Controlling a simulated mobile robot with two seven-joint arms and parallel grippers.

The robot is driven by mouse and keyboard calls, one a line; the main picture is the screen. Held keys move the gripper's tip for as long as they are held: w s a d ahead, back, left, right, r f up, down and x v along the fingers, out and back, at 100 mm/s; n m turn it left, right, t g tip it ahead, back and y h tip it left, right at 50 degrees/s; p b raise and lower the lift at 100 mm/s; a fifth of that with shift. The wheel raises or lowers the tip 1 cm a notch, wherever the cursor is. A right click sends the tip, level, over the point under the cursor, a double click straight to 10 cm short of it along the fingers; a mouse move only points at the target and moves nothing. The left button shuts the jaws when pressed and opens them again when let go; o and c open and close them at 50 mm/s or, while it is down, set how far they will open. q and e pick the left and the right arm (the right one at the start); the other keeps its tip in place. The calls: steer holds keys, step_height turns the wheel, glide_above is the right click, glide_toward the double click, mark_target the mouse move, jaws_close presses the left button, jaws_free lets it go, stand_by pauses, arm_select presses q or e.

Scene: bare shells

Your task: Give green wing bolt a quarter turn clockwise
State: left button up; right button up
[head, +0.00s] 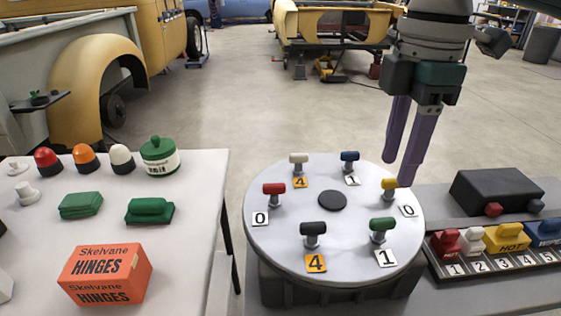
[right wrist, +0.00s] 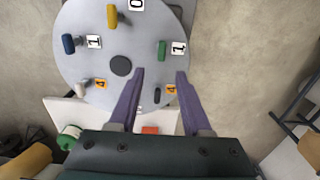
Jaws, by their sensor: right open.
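The green wing bolt (head: 382,225) has a T-shaped handle and stands upright on the round grey turntable (head: 332,262), at its front right, behind a white "1" tag (head: 387,258). Its handle lies roughly left to right in the head view. It also shows in the right wrist view (right wrist: 161,49), just beyond the fingertips and between their lines. My right gripper (head: 398,172) is open and empty, with purple fingers pointing down near the yellow wing bolt (head: 389,184). The right wrist view shows the gap between its fingertips (right wrist: 160,72). My left gripper is not in view.
Black (head: 313,229), red (head: 273,189), white (head: 298,158) and blue (head: 350,157) wing bolts share the turntable. A dark box (head: 495,189) and coloured, numbered switches (head: 503,238) stand right. A white table (head: 190,235) with an orange box (head: 106,275) stands left.

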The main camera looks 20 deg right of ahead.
mark_target(384, 219)
steer(key=f, duration=0.8)
steer(key=shift+s+d+f, duration=0.15)
steer(key=shift+s, duration=0.15)
steer(key=shift+f, duration=0.7)
steer(key=shift+w, duration=0.1)
jaws_close()
